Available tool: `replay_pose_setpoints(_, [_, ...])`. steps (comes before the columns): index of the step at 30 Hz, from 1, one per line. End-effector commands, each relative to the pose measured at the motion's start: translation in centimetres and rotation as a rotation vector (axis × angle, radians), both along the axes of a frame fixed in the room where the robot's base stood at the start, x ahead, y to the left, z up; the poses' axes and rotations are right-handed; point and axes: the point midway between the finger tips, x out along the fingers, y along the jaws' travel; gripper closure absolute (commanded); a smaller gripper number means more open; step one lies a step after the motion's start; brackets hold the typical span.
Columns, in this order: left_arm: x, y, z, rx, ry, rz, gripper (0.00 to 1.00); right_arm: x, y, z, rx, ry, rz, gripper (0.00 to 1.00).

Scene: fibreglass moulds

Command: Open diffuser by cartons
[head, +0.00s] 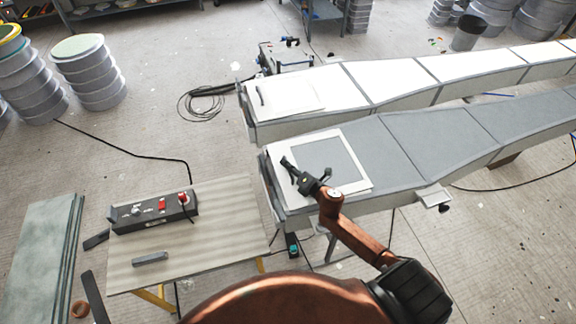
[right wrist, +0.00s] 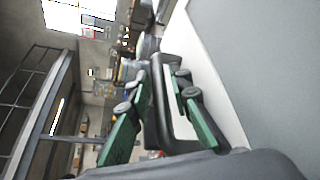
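Two long tapering moulds with hatch-like end panels stand at centre and right; I cannot tell from a label which is the diffuser. The near one is grey (head: 425,150), and its end panel has a white frame (head: 350,178). My right gripper (head: 305,174) is at the left side of this panel. In the right wrist view, its green fingers (right wrist: 158,100) stand apart on either side of a black loop handle (right wrist: 160,75). A firm grip does not show. The panel looks flat in place. No cartons can be made out. My left gripper is not in view.
The far mould has a white top (head: 390,82) and a similar handled panel (head: 290,98). A bench (head: 215,235) with a control box (head: 155,212) stands at left. Stacked drums (head: 90,72) and a cable coil (head: 200,102) are behind.

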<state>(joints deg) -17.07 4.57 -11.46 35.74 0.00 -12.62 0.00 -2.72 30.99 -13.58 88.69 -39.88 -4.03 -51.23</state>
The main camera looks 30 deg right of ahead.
Motion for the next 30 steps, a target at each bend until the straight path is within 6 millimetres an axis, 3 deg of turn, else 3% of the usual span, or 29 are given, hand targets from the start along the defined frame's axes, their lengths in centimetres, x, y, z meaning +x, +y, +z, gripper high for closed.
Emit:
replay_pose_setpoints(3, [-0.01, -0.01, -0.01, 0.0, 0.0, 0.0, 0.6, -0.02, -0.01, 0.02, 0.0, 0.0, 0.0, 0.83])
replay_pose_setpoints(11, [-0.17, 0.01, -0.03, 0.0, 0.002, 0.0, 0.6, -0.03, -0.02, 0.03, 0.0, 0.0, 0.0, 1.0])
replay_pose_setpoints(30, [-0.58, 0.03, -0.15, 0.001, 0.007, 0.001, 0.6, 0.11, -0.03, -0.02, -0.001, 0.0, 0.005, 1.0])
